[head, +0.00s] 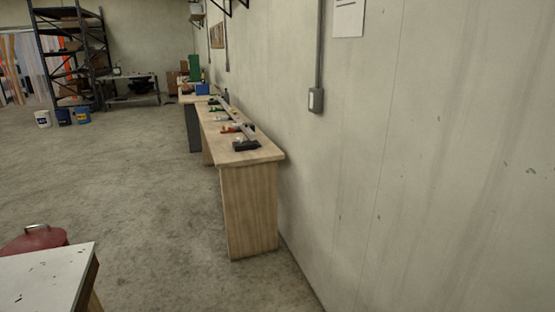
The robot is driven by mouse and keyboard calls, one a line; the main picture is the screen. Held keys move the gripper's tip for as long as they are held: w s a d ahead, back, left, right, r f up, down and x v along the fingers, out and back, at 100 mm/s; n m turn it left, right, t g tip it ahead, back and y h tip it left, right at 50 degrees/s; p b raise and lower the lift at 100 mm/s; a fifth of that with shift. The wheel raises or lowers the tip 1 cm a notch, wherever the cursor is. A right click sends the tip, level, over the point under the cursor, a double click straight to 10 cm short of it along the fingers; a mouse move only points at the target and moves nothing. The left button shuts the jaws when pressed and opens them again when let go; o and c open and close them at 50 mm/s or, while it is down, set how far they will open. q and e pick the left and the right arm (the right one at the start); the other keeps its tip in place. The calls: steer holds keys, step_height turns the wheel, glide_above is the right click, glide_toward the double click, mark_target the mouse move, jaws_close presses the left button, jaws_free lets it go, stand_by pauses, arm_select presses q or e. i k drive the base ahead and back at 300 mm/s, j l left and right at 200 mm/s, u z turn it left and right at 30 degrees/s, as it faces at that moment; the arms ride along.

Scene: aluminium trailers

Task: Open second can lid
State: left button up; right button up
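A round dark-red lid (32,242) with a metal handle on top shows at the lower left edge in the head view. It appears to be a can's lid; the body below is hidden behind a white-topped table, so I cannot tell whether it sits fully shut. No second can of this kind is in view. Neither of my grippers is in view.
The white-topped table (45,275) fills the lower left corner. A long wooden workbench (250,205) with tools stands along the right wall (430,150). Buckets (43,118) and a dark shelf rack (75,50) stand far left. The middle concrete floor (140,190) is clear.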

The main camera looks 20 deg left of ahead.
mark_target(47, 238)
steer(key=i+j+u, duration=0.15)
steer(key=i+u, duration=0.25)
steer(key=i+j+u, duration=0.1)
steer(key=i+u, duration=0.85)
steer(key=i, duration=0.4)
steer(key=i+l+u, duration=0.15)
steer(key=i, duration=0.4)
steer(key=i+l+u, duration=0.15)
steer(key=i, duration=0.35)
